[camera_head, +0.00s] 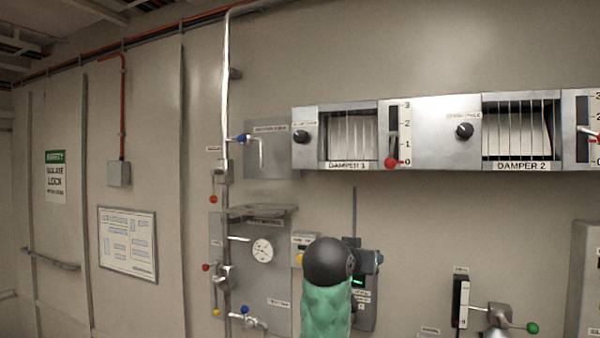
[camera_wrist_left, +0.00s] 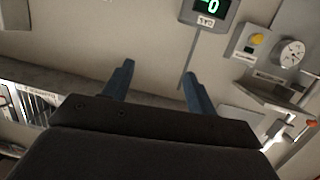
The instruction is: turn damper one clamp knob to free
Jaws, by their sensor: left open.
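The damper one clamp knob (camera_head: 302,136) is a round black knob at the left end of the silver damper panel, left of the vanes labelled DAMPER 1 (camera_head: 348,137). Its pointer position is too small to tell. In the left wrist view, a vaned panel part (camera_wrist_left: 27,104) shows at lower left; the knob is not visible there. My left gripper (camera_wrist_left: 158,88) is open, with nothing between its two blue-grey fingers. In the head view my green arm with a black joint rises at bottom centre, below the panel; its fingers cannot be made out. My right gripper is not in view.
A red-knobbed lever (camera_head: 391,162) stands at 0 beside the damper one vanes. A second black knob (camera_head: 464,130) serves damper 2. A pipe (camera_head: 226,110) with valves, a shelf (camera_head: 260,211) and a gauge (camera_head: 262,250) are left of my arm. A green display (camera_wrist_left: 211,6) is nearby.

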